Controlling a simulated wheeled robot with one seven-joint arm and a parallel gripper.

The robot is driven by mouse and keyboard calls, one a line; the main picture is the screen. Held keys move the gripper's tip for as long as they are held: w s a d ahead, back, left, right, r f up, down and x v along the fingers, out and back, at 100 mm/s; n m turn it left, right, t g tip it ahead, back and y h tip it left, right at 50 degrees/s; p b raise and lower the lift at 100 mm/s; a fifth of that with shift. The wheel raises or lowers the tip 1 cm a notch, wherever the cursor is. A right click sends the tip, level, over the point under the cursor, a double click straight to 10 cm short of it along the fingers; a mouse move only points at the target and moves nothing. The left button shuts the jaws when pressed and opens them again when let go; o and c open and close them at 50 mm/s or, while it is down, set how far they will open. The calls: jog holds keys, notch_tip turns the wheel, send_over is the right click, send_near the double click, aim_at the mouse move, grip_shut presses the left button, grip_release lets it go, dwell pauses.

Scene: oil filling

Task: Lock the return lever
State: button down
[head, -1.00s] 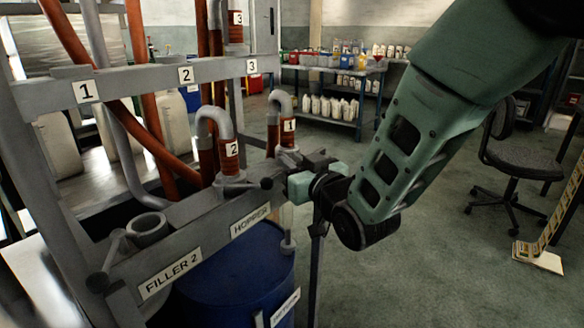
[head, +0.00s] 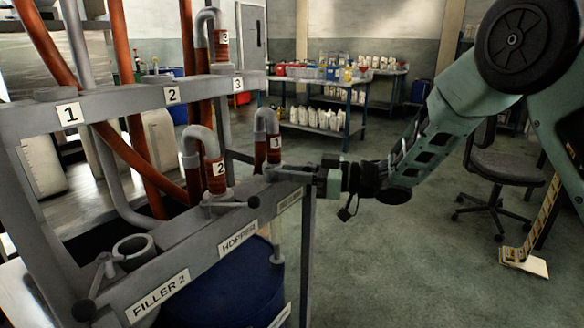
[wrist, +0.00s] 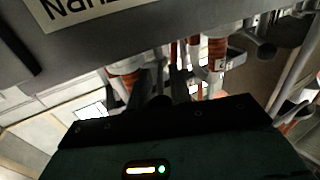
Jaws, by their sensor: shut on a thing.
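My gripper (head: 312,174) is at the right end of the grey pipe rail, just above a small label (head: 289,201) that seems to read RETURN. It is shut on what appears to be the return lever, which is mostly hidden by the fingers in both views. The exact angle of the return lever cannot be told.
The hopper lever (head: 238,204) with its dark knob is left of my gripper. The filler 2 lever (head: 97,284) is at the lower left. A blue barrel (head: 225,290) stands under the rail. A chair (head: 505,170) is at right; the floor between is open.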

jog(key=shift+w+n+g+p, duration=0.3)
jog(key=shift+n+g, duration=0.2)
jog(key=shift+g, duration=0.2)
jog(key=c, duration=1.3)
grip_release()
jog(key=shift+d, duration=0.1)
jog(key=s+d, duration=0.1)
jog(key=d, duration=0.4)
jog(key=s+d, duration=0.1)
jog(key=d, duration=0.5)
jog(key=s+d, duration=0.1)
jog(key=d, duration=0.5)
